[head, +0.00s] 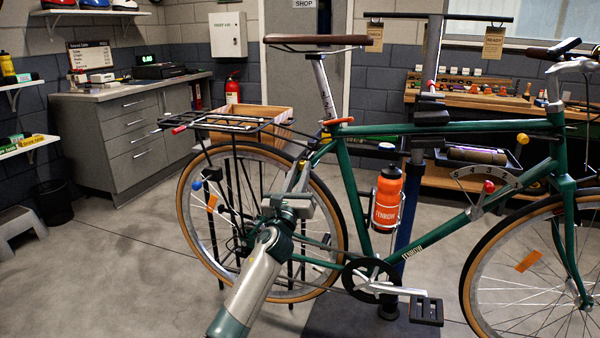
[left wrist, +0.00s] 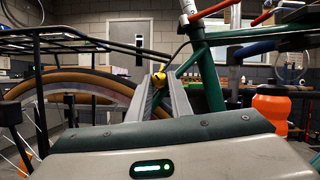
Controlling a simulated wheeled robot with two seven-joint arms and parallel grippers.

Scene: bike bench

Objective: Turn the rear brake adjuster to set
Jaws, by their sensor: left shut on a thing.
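The rear brake adjuster is a small yellow knob (left wrist: 158,81) on the green bike (head: 345,178), by the rear wheel and seat tube. In the left wrist view it sits between the fingertips of my left gripper (left wrist: 159,84). In the head view my left gripper (head: 308,164) reaches up to this spot below the saddle, and its fingers hide most of the knob. The gripper is shut on the knob. Any mark for its setting is too small to read. My right gripper is not in view.
The rear rack (head: 228,121), rear wheel (head: 187,235) and saddle (head: 318,40) surround the left gripper closely. An orange bottle (head: 387,200) sits right of the seat tube. A dial with a red knob (head: 489,187) is farther right.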

